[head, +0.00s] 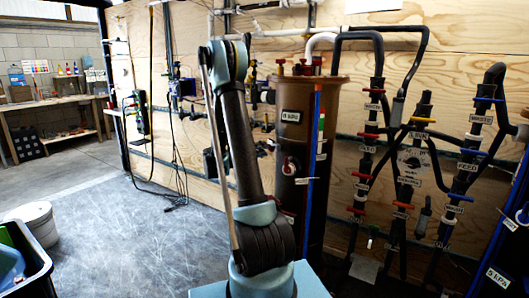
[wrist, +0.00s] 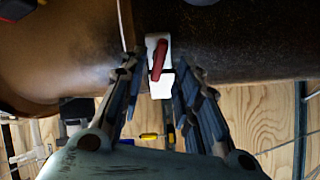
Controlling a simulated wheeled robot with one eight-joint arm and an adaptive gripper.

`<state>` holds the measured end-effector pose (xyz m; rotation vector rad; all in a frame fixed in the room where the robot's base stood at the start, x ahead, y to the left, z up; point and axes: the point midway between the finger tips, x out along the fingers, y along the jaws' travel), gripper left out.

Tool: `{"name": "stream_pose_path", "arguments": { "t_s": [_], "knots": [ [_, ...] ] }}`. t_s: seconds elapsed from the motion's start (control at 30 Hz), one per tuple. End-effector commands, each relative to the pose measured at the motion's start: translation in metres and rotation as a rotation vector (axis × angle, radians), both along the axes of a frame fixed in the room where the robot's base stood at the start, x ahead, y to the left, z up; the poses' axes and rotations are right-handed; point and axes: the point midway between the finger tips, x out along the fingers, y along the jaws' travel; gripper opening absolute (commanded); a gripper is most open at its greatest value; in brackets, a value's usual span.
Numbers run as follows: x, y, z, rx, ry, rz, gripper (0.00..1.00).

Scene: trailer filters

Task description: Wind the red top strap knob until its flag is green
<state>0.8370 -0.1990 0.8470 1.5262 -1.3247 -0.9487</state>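A small red knob (wrist: 159,60) sits on a white plate (wrist: 155,42) against the brown tank (wrist: 230,45) in the wrist view. It looks like a short bar, slightly tilted. My gripper (wrist: 160,72) is open, with one finger on each side of the knob and a gap to both. I cannot tell whether the fingertips reach its depth. No green flag shows on the plate. In the head view the brown tank (head: 292,215) stands behind my arm, with a red fitting (head: 289,166) on its front; my gripper is hidden there.
Black pipes with red, blue and yellow valve handles (head: 370,136) stand right of the tank. Red-topped fittings (head: 302,66) sit on the tank's top. A white bucket (head: 37,222) and a dark bin (head: 28,262) stand at the left. The grey floor (head: 110,225) between is clear.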

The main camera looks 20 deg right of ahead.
Motion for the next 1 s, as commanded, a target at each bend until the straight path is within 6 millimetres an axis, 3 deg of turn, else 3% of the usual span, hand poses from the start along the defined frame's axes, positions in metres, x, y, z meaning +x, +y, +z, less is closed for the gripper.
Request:
{"name": "stream_pose_path", "arguments": {
  "t_s": [0.3,0.5,1.0],
  "knots": [
    [-0.007,0.058,-0.001,0.001,0.001,0.003,0.30],
    [-0.011,0.081,-0.001,0.000,0.001,0.002,0.30],
    [-0.012,0.090,-0.001,0.001,0.001,-0.001,0.30]
  ]
}}
